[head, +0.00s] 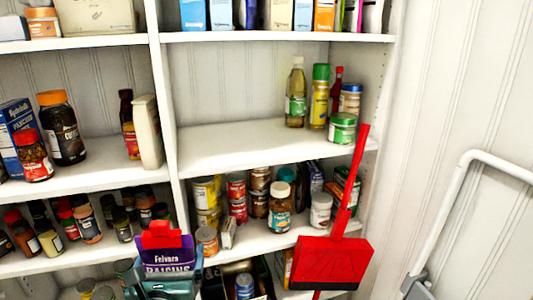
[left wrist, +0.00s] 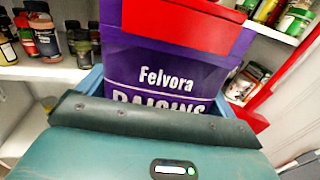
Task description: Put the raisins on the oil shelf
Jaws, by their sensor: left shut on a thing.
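The raisins, a purple pouch with a red top (head: 168,253), are held upright in front of the shelves at the bottom of the head view. They also fill the middle of the left wrist view (left wrist: 165,75). My left gripper (head: 168,275) is shut on the lower part of the pouch. The oil shelf (head: 235,148) is the middle right shelf, above and to the right of the pouch. An oil bottle (head: 296,95) and a yellow bottle with a green cap (head: 319,97) stand at its right end. My right gripper is not in view.
The left and middle of the oil shelf are bare. A green-lidded jar (head: 342,128) stands at its front right. A red dustpan (head: 333,262) with a long handle (head: 355,165) stands before the shelves' right edge. Cans and jars (head: 279,206) crowd the shelf below.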

